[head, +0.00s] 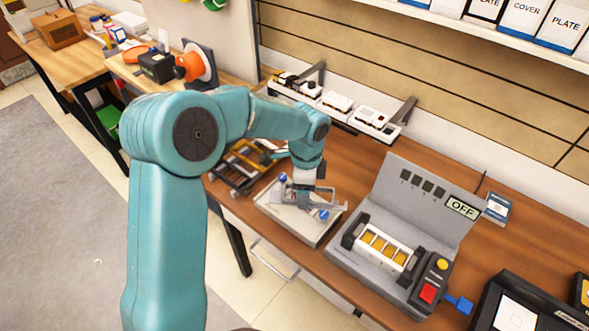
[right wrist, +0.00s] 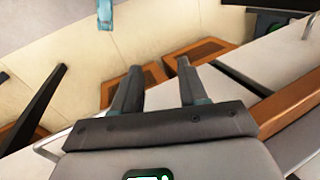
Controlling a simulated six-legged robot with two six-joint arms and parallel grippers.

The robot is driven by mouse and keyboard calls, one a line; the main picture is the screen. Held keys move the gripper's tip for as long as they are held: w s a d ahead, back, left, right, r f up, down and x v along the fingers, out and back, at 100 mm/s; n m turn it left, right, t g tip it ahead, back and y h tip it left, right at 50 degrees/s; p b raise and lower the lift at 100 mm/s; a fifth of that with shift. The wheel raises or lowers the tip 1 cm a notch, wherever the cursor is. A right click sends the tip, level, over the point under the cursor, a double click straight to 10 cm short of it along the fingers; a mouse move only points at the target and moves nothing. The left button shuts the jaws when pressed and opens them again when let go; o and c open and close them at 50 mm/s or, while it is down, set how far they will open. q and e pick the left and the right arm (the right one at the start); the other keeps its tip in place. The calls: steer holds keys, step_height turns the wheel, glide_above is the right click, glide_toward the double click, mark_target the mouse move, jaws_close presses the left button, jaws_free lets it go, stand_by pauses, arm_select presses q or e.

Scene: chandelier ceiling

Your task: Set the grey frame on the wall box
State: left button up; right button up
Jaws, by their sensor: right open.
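A white box with several yellow cells (head: 384,247), possibly the wall box, sits in a grey fixture (head: 340,262) on the bench. My left gripper (head: 312,205) is low over a pale tray (head: 270,208) to the left of the fixture. Thin grey bars (head: 334,194) show beside its fingers. I cannot tell whether they are the grey frame, or whether the fingers are shut on them. My right gripper (right wrist: 158,85) is open and empty in the right wrist view, with tiled floor beyond its fingers. It is out of the head view.
The fixture has a raised panel with an OFF sign (head: 462,208) and a red button (head: 428,292). A rack of dark and yellow pieces (head: 240,165) stands left of the tray. White units (head: 375,120) line the bench back. A black tray (head: 520,310) is at right.

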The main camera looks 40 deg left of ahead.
arm_select(q)
steer(key=a+m, duration=0.2)
steer(key=m, duration=0.1)
steer(key=a+r+m+p, duration=0.1)
steer(key=m, duration=0.1)
steer(key=shift+w+a+r, duration=0.1)
steer(key=shift+w+a, duration=0.2)
steer(key=shift+w, duration=0.05)
steer(key=shift+a+m, duration=0.35)
steer(key=shift+m, duration=0.25)
steer(key=shift+f+b, duration=0.35)
steer(key=shift+f, duration=0.2)
step_height(320, 180, down, 6)
steer(key=b, duration=0.4)
steer(key=shift+r, duration=0.1)
arm_select(e)
step_height(320, 180, down, 4)
steer(key=shift+a+r, duration=0.1)
steer(key=shift+r, duration=0.15)
steer(key=shift+r, duration=0.2)
steer(key=shift+f, duration=0.15)
arm_select(q)
steer(key=shift+f+b, duration=0.65)
steer(key=shift+f, duration=0.1)
arm_select(e)
steer(key=shift+f, duration=0.45)
arm_select(q)
steer(key=shift+f, duration=0.15)
arm_select(e)
steer(key=shift+f, duration=0.1)
